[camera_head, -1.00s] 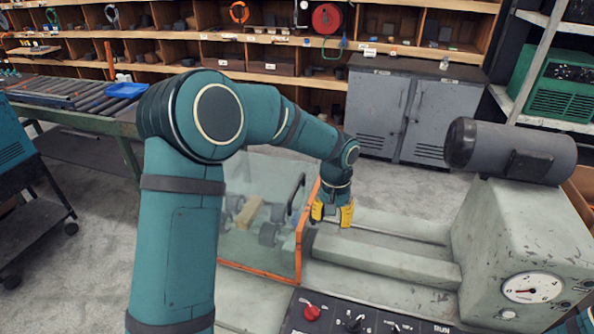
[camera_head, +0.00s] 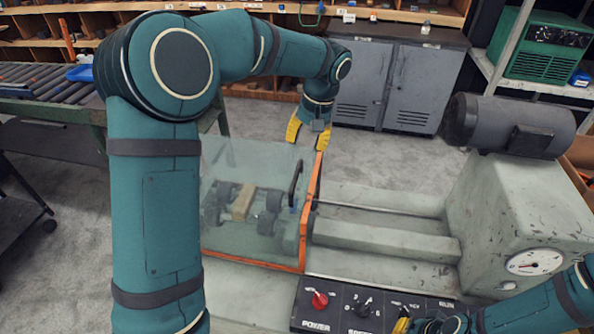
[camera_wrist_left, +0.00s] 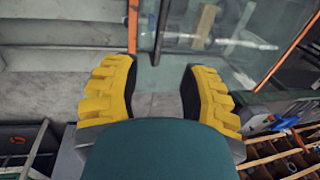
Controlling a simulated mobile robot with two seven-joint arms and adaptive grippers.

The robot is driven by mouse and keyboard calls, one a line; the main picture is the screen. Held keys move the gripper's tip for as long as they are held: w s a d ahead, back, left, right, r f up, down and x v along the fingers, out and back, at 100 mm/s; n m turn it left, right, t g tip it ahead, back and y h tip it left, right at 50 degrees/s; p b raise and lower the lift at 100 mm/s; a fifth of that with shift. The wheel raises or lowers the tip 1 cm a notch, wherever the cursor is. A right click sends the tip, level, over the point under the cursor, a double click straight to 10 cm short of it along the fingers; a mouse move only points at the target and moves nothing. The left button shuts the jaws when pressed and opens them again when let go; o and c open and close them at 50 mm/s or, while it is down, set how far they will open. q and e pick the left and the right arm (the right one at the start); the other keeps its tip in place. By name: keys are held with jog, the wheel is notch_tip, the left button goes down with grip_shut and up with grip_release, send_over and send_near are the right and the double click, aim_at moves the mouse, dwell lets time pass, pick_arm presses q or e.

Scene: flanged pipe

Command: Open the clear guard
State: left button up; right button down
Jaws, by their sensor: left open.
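The clear guard (camera_head: 235,165) is a see-through panel with an orange edge and a dark handle (camera_head: 295,184) near its right end. It stands over the left part of the machine bed, with parts visible through it. My left gripper (camera_head: 308,134) is open, its yellow fingers pointing down around the guard's upper right corner; contact cannot be told. In the left wrist view the open fingers (camera_wrist_left: 160,88) have nothing clearly held between them, and the guard's pane (camera_wrist_left: 225,20) lies beyond. My right gripper (camera_head: 403,325) is partly visible at the bottom edge, over the control panel.
The control panel (camera_head: 345,303) has a red knob (camera_head: 319,300) and a black selector. The machine's headstock (camera_head: 515,205) with a dial and motor stands at the right. Grey cabinets (camera_head: 395,85) stand behind. Open floor lies between them and the machine.

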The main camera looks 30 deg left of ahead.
aim_at(297, 174)
pick_arm(q)
jog(key=f, duration=0.3)
jog(key=a+f, duration=0.1)
jog(key=f, duration=0.3)
jog(key=a+f, duration=0.1)
jog(key=f, duration=0.3)
jog(key=shift+s+a+f, duration=0.1)
jog(key=shift+s, duration=0.15)
grip_shut()
